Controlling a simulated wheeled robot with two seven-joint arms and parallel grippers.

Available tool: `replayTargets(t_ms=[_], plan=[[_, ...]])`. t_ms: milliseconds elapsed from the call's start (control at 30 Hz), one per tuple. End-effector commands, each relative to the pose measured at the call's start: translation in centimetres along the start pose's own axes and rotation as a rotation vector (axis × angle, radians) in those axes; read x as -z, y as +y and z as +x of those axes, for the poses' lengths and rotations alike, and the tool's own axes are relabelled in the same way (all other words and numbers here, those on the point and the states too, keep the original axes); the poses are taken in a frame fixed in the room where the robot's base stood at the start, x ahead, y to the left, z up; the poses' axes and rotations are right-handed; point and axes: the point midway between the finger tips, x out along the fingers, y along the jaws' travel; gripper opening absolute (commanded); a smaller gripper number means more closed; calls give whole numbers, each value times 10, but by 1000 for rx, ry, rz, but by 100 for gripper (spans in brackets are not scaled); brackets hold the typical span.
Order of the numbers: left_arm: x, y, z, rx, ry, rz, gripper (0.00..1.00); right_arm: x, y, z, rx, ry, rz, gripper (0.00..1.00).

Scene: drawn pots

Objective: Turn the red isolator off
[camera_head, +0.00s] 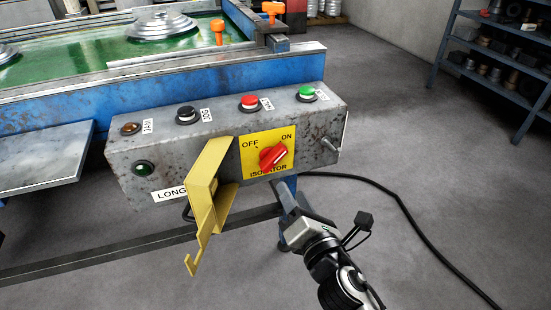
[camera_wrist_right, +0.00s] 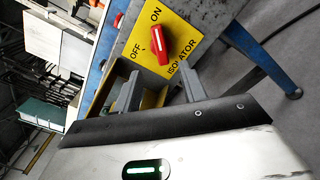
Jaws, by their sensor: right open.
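The red isolator knob (camera_head: 272,156) sits on a yellow plate (camera_head: 250,165) marked OFF at upper left and ON at upper right. Its handle slants, with the upper end toward ON. The right wrist view also shows the knob (camera_wrist_right: 153,45) just beyond my fingers. My right gripper (camera_head: 291,203) is below the plate in the head view, apart from the knob. Its two grey fingers (camera_wrist_right: 160,88) are spread with nothing held between them. My left gripper is out of view.
A yellow bent bracket (camera_head: 207,195) sticks out just left of the plate. The grey control box (camera_head: 220,135) carries several buttons and lamps on top and front, with a bolt (camera_head: 331,143) at right. A black cable (camera_head: 400,205) lies on open floor at right.

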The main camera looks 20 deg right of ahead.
Motion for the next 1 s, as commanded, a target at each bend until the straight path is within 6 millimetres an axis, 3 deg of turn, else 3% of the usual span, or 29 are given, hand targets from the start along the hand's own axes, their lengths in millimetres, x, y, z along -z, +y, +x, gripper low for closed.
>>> replayTargets(t_ms=[300, 500, 933, 967, 1000], plan=[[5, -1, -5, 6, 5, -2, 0, 0, 0, 70, -1, -1, 1, 42], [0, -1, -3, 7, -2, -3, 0, 0, 0, 99, -1, 0, 1, 42], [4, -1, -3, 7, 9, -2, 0, 0, 0, 109, 1, 1, 3, 42], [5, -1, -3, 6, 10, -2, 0, 0, 0, 109, 1, 1, 3, 39], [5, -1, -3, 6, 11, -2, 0, 0, 0, 109, 1, 1, 3, 28]])
